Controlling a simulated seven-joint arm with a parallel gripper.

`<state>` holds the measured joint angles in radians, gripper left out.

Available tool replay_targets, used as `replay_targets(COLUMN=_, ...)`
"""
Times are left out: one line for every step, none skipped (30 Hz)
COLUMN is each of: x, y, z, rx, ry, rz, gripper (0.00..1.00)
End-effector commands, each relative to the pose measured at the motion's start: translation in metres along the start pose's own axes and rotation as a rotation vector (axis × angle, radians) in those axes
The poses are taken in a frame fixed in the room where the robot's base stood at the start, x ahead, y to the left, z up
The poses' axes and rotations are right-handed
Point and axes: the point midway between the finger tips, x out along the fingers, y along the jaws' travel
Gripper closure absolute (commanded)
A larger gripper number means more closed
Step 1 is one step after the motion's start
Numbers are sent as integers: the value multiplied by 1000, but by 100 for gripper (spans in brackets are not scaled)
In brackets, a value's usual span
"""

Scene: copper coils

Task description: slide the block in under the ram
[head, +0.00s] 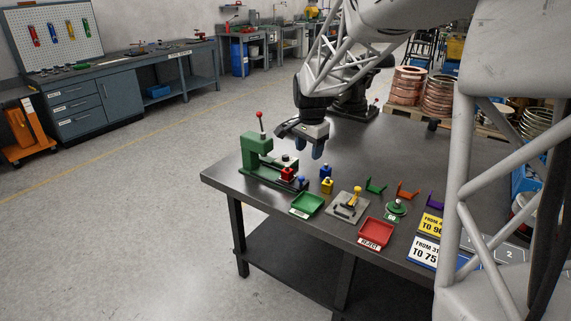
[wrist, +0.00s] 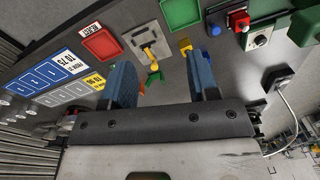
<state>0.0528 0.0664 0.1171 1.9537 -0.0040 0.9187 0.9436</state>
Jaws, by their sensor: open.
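The green press (head: 254,152), with a red-knobbed lever, stands at the table's left end; part of it shows at the right of the wrist view (wrist: 304,28). A red block (head: 287,174) sits low at the press's front, also in the wrist view (wrist: 238,20); whether any of it lies under the ram I cannot tell. A blue knob (wrist: 214,30) is beside it. A blue block (head: 326,171) and a yellow block (head: 327,187) stand right of the press. My gripper (head: 309,152) is open and empty above the table, behind these blocks, its blue fingers pointing down.
A green tray (head: 307,203), a grey plate with a yellow-handled clamp (head: 349,204) and a red tray (head: 375,233) line the front. Green (head: 375,186) and orange (head: 408,190) brackets lie further right. The table behind them is mostly clear.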

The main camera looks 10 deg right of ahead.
Motion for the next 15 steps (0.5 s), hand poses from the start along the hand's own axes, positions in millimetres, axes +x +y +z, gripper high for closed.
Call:
replay_targets(x=8, y=-9, z=-8, rx=26, ry=-4, rz=5, gripper=45)
replay_targets(x=13, y=-14, z=-12, rx=43, ry=-5, rz=8, gripper=45)
replay_targets(x=18, y=-21, z=-18, rx=65, ry=-7, rz=9, gripper=45)
replay_targets(x=23, y=-25, z=-22, rx=83, ry=-8, rz=12, gripper=45)
replay_targets(x=27, y=-30, z=-26, rx=98, ry=-10, rz=14, gripper=45)
replay_targets(x=33, y=-37, z=-32, rx=121, ry=-11, rz=17, gripper=45)
replay_targets(x=38, y=-41, z=-36, rx=138, ry=-13, rz=19, gripper=45)
replay_targets(x=42, y=-46, z=-40, rx=155, ry=-13, rz=21, gripper=45)
replay_targets(x=49, y=-52, z=-46, rx=177, ry=-15, rz=24, gripper=45)
replay_targets(x=54, y=-57, z=-50, rx=193, ry=-16, rz=26, gripper=45)
replay_targets(x=59, y=-61, z=-54, rx=211, ry=-17, rz=28, gripper=45)
replay_targets(x=66, y=-67, z=-60, rx=232, ry=-19, rz=31, gripper=45)
replay_targets(x=71, y=-72, z=-64, rx=250, ry=-20, rz=34, gripper=45)
replay_targets(x=76, y=-76, z=-68, rx=266, ry=-21, rz=36, gripper=45)
replay_targets(x=83, y=-82, z=-73, rx=288, ry=-22, rz=39, gripper=45)
